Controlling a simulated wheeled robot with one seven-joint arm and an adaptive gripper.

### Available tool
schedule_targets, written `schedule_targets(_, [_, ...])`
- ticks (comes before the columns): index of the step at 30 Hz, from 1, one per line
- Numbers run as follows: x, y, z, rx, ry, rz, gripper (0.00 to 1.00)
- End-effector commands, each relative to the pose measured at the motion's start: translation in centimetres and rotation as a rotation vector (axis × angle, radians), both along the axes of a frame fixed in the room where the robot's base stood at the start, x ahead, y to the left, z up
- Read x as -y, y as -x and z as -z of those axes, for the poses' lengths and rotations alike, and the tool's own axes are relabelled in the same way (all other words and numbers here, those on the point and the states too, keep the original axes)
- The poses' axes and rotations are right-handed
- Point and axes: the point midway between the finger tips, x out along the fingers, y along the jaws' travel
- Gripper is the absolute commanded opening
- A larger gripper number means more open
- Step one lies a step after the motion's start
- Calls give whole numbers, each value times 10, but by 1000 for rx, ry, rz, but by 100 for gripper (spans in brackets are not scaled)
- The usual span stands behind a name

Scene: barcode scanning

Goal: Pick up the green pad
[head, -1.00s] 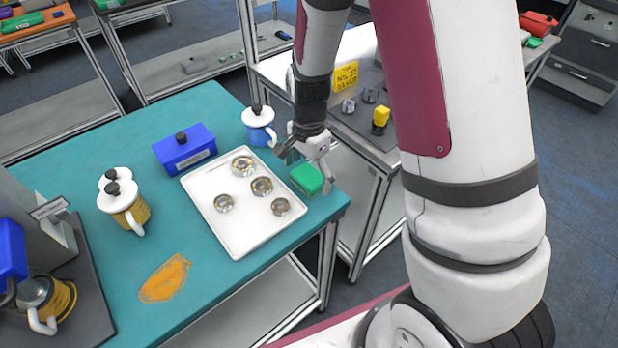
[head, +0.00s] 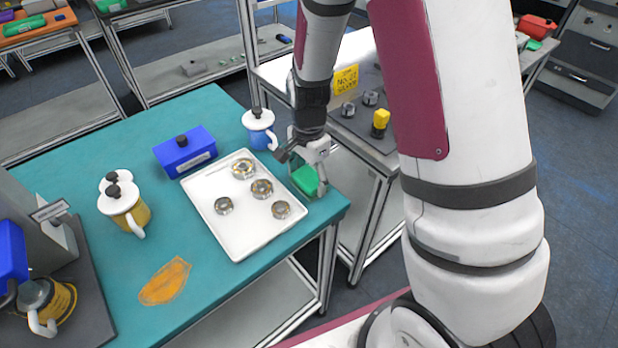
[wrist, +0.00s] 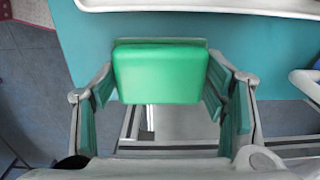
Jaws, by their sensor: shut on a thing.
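The green pad (head: 305,180) is at the right edge of the teal table, beside the white tray. My gripper (head: 308,176) is at the pad with its fingers on either side of it. In the wrist view the pad (wrist: 156,74) fills the space between the fingers of my gripper (wrist: 160,85), which are shut on it. The pad looks tilted. I cannot tell whether its underside still touches the table.
The white tray (head: 240,238) with several round metal parts lies just left of the pad on the teal table (head: 100,290). A blue lidded mug (head: 258,128) and a blue box (head: 184,150) stand behind. A grey workbench (head: 375,140) stands to the right.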

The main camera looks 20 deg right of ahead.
Motion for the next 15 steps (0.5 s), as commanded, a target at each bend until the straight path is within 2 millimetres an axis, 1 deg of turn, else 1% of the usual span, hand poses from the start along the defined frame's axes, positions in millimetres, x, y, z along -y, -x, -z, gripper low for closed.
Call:
schedule_targets(1, [0, 3, 3, -12, 1, 0, 39])
schedule_targets(5, [0, 3, -5, -10, 1, 0, 39])
schedule_targets(8, [0, 2, -16, -7, 0, 0, 38])
schedule_targets(11, [0, 1, -31, -4, 0, -1, 38])
schedule_targets(15, [-6, 30, -35, -9, 0, -1, 38])
